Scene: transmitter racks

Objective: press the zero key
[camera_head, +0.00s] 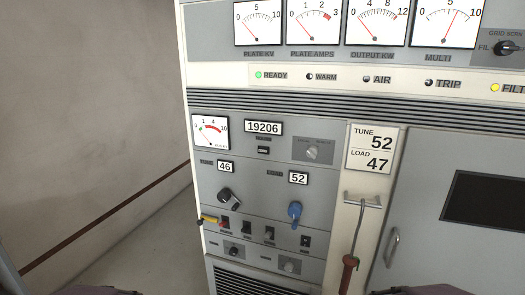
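The zero key (263,150) is a small black key with light lettering on the grey panel. It sits just below the counter window (263,128), which reads 19206. Whether the key is pressed in cannot be told at this size. Neither of my grippers is in view; only dark purplish parts, apparently of my arms, show at the bottom edge, well below the key. Nothing covers the key.
A small meter (211,131) is left of the key and a grey knob (312,151) right. Below are a black knob (229,196), a blue knob (295,211) and several switches. A red-handled hooked rod (349,270) hangs at right. Floor (140,245) left of the rack is clear.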

